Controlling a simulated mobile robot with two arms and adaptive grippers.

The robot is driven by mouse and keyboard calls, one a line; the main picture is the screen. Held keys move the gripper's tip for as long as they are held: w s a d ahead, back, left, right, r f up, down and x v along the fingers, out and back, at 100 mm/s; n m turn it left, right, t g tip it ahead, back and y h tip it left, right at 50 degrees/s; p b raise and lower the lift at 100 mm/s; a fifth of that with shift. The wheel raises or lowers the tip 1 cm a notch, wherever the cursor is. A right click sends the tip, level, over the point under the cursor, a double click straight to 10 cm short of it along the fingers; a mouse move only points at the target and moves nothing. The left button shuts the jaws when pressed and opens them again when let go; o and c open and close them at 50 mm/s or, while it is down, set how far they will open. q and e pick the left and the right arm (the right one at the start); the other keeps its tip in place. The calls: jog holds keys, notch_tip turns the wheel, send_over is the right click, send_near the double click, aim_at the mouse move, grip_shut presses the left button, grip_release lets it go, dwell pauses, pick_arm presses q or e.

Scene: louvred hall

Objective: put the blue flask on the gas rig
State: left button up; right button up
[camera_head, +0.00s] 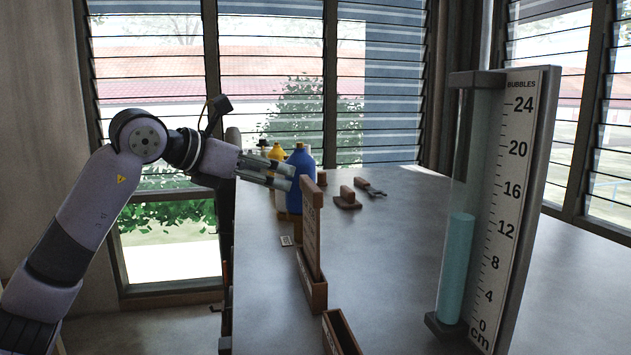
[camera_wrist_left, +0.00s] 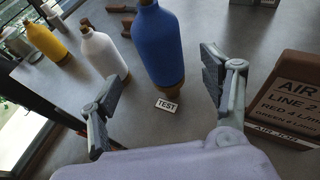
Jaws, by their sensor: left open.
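The blue flask (camera_head: 299,160) stands upright on a brown base near the table's left edge, partly behind my left gripper. The left wrist view shows the blue flask (camera_wrist_left: 158,45) ahead, between the lines of the fingers, with a small TEST label in front. My left gripper (camera_head: 289,177) is open and empty, its fingers spread on either side in the left wrist view (camera_wrist_left: 165,85). The flask stands beyond the fingertips; contact is not visible. A tall liquid column with a BUBBLES scale (camera_head: 515,160) stands at the right; I cannot tell whether it is the gas rig. My right gripper is not in view.
A yellow flask (camera_wrist_left: 45,40) and a white flask (camera_wrist_left: 103,52) stand left of the blue one. A brown AIR LINE 2 sign (camera_wrist_left: 298,98) stands close to the right finger. Small brown-handled tools (camera_head: 347,198) lie farther back. The table's middle (camera_head: 400,240) is clear.

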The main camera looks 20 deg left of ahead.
aim_at(288, 179)
pick_arm(q)
jog(key=shift+x, duration=0.85)
jog(key=x, duration=0.3)
jog(key=shift+d+f+p, duration=0.1)
jog(key=shift+d+p, duration=0.05)
jog(key=shift+p, duration=0.15)
jog(key=shift+p+x, duration=0.3)
jog(key=shift+x, duration=0.75)
jog(key=shift+w, duration=0.3)
jog(key=shift+w+d+f, duration=0.15)
jog(key=shift+w+f, duration=0.05)
jog(key=shift+w+d+f, duration=0.1)
jog(key=shift+w+f, duration=0.05)
jog(key=shift+w, duration=0.25)
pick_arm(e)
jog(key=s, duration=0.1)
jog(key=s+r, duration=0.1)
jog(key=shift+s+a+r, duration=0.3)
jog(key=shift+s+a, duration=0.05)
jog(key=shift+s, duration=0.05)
pick_arm(q)
jog(key=shift+c, duration=0.4)
